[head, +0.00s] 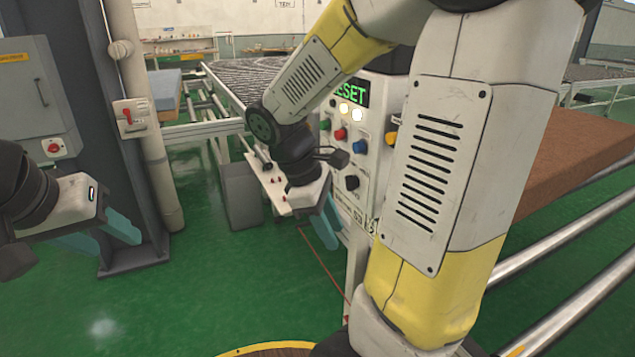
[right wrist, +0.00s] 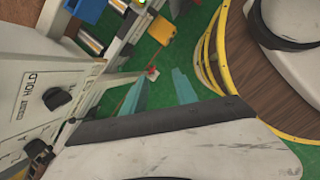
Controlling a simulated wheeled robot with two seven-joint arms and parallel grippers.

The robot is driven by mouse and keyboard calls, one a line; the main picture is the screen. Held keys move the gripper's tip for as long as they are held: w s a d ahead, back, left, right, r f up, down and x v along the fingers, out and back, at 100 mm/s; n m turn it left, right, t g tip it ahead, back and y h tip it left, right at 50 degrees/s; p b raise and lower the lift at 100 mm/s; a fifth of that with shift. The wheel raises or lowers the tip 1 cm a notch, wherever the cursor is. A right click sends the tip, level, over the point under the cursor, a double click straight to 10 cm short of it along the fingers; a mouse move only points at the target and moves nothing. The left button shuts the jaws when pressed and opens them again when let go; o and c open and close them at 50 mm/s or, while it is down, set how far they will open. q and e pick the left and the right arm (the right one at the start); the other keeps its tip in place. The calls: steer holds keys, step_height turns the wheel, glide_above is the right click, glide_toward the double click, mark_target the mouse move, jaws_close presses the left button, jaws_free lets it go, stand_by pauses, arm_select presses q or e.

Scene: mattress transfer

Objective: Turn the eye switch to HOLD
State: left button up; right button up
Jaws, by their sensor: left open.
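The control box (head: 378,140) stands at the centre of the head view, partly behind my right arm. A black knob (head: 352,182) is low on its face. In the right wrist view a black knob (right wrist: 57,98) sits beside a HOLD label (right wrist: 28,95), with another dark knob (right wrist: 36,148) below it; I cannot tell which is the eye switch. My right gripper (head: 328,222) is open and empty, low and left of the panel, apart from the knobs; its fingers show in the wrist view (right wrist: 157,92). My left gripper (head: 102,236) is open and empty at far left.
The box has a green display (head: 352,92) reading "ESET", partly covered, lit lamps and coloured buttons. A brown mattress (head: 575,160) lies at right above metal rails (head: 560,240). A dark pillar (head: 88,110) stands left.

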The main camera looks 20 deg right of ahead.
steer(key=w+d+f+n+g+h, duration=0.1)
steer(key=w+d+n+h, duration=0.1)
steer(key=w+n+h, duration=0.15)
steer(key=n+t+h, duration=0.3)
steer(key=n+h, duration=0.7)
steer(key=n, duration=0.2)
glide_toward(351, 183)
steer(key=d, duration=0.7)
steer(key=shift+w+d+f, duration=0.35)
steer(key=shift+w, duration=0.1)
steer(key=shift+m, duration=0.25)
jaws_close()
